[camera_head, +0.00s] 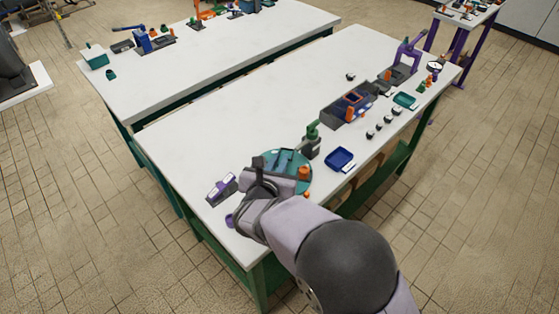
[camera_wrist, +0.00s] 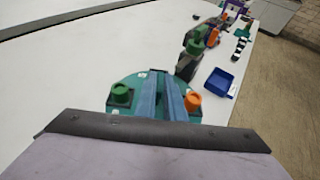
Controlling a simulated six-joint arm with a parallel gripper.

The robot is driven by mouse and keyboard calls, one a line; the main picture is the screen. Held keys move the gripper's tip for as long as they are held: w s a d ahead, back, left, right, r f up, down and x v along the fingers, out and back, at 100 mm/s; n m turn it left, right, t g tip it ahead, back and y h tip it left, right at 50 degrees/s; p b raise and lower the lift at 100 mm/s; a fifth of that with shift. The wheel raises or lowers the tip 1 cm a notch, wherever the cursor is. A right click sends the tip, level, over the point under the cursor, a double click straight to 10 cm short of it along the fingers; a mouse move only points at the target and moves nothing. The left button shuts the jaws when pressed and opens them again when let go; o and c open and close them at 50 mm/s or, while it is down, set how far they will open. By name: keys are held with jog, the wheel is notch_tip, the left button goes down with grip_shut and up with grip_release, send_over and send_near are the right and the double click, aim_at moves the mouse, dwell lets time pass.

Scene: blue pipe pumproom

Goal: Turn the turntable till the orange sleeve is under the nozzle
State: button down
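The teal round turntable (camera_head: 304,187) lies near the table's near left end, partly hidden by my arm; the wrist view shows its far part (camera_wrist: 136,84). The orange sleeve (camera_head: 304,173) stands near its right edge, also in the wrist view (camera_wrist: 193,102). A green sleeve (camera_wrist: 120,94) stands on its left side. The green nozzle stand (camera_head: 312,132) with a dark base is at its far edge, also in the wrist view (camera_wrist: 192,50); the orange sleeve is nearer me, apart from it. My gripper (camera_wrist: 162,85) has two blue-grey fingers over the turntable, with a narrow gap and nothing seen between.
A blue tray (camera_head: 340,159) lies right of the turntable. A dark machine with an orange part (camera_head: 349,105) and several small dark and white pieces are farther back. The table's left middle is clear.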

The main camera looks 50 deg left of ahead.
jog(key=shift+w+f+n+g+y+b, duration=0.15)
jog(key=shift+n+g+y+b, duration=0.25)
jog(key=shift+b, duration=1.65)
jog(key=y+b, duration=0.1)
jog(key=b, duration=0.2)
jog(key=shift+f+n, duration=0.1)
jog(key=shift+n, duration=0.3)
jog(key=n+g+y+b, duration=0.1)
jog(key=n+g+b, duration=0.1)
jog(key=b, duration=0.5)
jog(key=n+g+y+b, duration=0.1)
jog(key=g+b, duration=0.1)
jog(key=b, duration=0.5)
jog(key=n+g+y+b, duration=0.1)
jog(key=n+b, duration=0.1)
jog(key=b, duration=0.5)
jog(key=shift+w+d+n+g+b, duration=0.3)
jog(key=shift+w+d+g+b, duration=0.1)
jog(key=n+g+y+b, duration=0.1)
jog(key=g+b, duration=0.1)
jog(key=shift+w+n+b, duration=0.15)
jog(key=shift+n+b, duration=0.2)
jog(key=shift+n, duration=0.05)
jog(key=shift+r+n+g, duration=0.25)
jog(key=shift+n+g, duration=0.55)
jog(key=shift+g, duration=0.1)
jog(key=shift+n+g+p, duration=0.4)
jog(key=shift+g, duration=0.1)
